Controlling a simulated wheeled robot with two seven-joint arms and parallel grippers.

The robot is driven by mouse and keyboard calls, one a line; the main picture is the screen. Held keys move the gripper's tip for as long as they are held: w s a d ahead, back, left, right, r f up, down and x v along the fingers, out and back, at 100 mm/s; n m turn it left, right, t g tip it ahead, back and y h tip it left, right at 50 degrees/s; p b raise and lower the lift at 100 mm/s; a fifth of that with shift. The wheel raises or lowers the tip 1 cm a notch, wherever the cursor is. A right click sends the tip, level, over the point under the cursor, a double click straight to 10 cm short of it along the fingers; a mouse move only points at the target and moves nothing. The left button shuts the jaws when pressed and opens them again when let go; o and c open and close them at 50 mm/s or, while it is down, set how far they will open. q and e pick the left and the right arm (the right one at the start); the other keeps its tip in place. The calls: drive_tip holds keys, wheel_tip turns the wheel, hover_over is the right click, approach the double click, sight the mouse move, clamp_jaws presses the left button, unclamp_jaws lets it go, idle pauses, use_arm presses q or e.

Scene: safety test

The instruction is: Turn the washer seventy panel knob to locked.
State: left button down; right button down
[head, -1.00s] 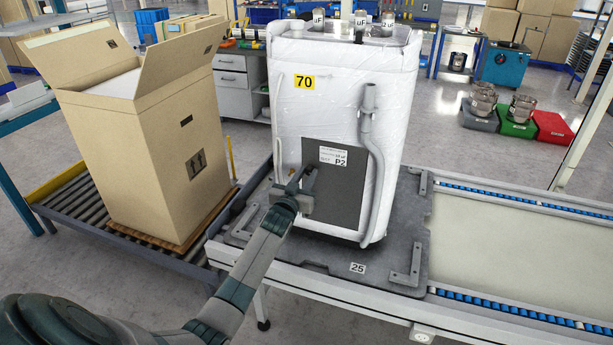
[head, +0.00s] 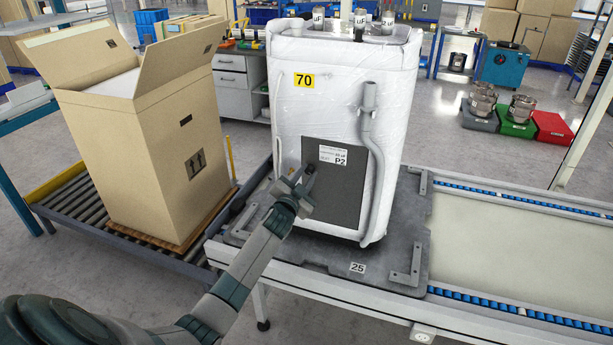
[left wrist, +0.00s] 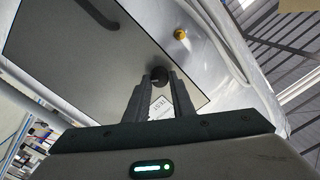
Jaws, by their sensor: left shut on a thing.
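The washer (head: 340,105) is a white, wrapped cabinet with a yellow "70" label (head: 304,81). It stands upright on a grey carrier plate (head: 395,270) marked "25". A dark grey panel (head: 345,205) with a white "P2" sticker is on its lower front. In the left wrist view a round black knob (left wrist: 160,74) sits near the edge of this panel (left wrist: 90,60). My left gripper (head: 305,182) is at the panel's left part. Its fingers (left wrist: 159,90) are shut on the knob, one on each side. The knob's pointer and markings cannot be made out. My right gripper is not in view.
A grey hose (head: 373,150) runs down the washer's front right. A tall open carton (head: 140,150) stands on rollers at the left. An empty conveyor stretch (head: 520,250) lies to the right. A brass fitting (left wrist: 180,34) shows beyond the panel edge.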

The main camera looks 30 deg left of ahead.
use_arm(q)
drive_tip(key=m, duration=0.5)
drive_tip(key=shift+d+f+m, duration=0.1)
drive_tip(key=shift+m, duration=0.3)
drive_tip(key=m, duration=0.5)
drive_tip(key=shift+b, duration=0.3)
drive_tip(key=c, duration=1.5)
unclamp_jaws()
drive_tip(key=b+v, duration=0.3)
drive_tip(key=v, duration=1.4)
drive_tip(key=shift+s+f, duration=0.1)
drive_tip(key=shift+s, duration=0.1)
